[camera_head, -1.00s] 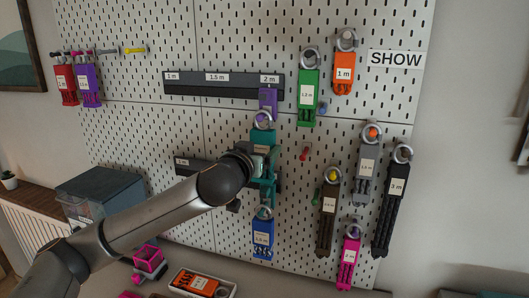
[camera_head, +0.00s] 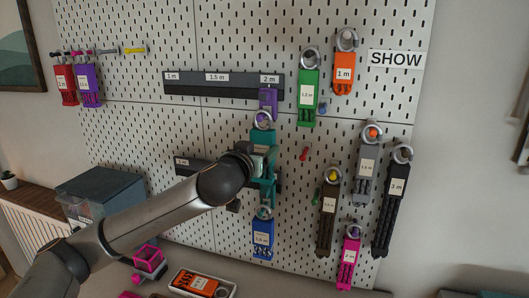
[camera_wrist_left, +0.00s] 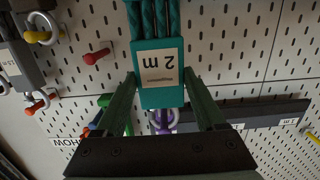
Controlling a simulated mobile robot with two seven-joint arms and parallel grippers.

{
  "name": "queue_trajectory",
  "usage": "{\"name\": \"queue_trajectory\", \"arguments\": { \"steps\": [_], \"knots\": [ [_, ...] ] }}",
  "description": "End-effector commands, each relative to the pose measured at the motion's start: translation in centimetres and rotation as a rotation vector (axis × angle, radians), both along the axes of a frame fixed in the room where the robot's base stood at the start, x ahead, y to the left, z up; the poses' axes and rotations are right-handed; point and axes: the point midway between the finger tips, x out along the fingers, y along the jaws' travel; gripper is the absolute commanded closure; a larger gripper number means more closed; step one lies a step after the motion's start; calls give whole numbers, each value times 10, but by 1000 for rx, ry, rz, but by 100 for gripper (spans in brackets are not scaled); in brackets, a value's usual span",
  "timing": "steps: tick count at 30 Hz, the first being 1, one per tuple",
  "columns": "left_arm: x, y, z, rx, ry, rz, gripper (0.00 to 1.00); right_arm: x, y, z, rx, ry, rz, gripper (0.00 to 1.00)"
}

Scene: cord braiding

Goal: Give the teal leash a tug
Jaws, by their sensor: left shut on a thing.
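The teal leash (camera_head: 264,137) hangs on the pegboard below the 2 m end of the dark label strip, under a purple leash and above a blue one. My left gripper (camera_head: 263,161) is at the teal leash and covers its middle. In the left wrist view the teal leash (camera_wrist_left: 160,95) shows its "2 m" tag and braided cords. My left gripper's two fingers (camera_wrist_left: 160,103) are on either side of its tag block, shut on it. My right gripper is not in view.
The purple leash (camera_head: 268,100) and blue leash (camera_head: 263,239) hang close above and below. Green (camera_head: 308,95), brown (camera_head: 327,222) and other leashes hang to the right. A red peg (camera_head: 304,154) sticks out nearby. An orange leash (camera_head: 199,283) lies in a tray below.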

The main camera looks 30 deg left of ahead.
Motion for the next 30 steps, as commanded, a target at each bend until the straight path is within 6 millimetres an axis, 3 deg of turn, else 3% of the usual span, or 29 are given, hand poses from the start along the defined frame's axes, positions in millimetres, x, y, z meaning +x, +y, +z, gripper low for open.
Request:
{"name": "queue_trajectory", "arguments": {
  "steps": [19,20,27,30],
  "knots": [
    [0,0,-5,-1,2,-1,100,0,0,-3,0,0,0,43],
    [0,0,-5,-1,3,-1,27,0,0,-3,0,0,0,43],
    [0,0,-4,-1,2,-1,0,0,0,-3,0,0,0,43],
    [0,0,-4,0,1,0,0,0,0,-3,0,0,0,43]
  ]
}}
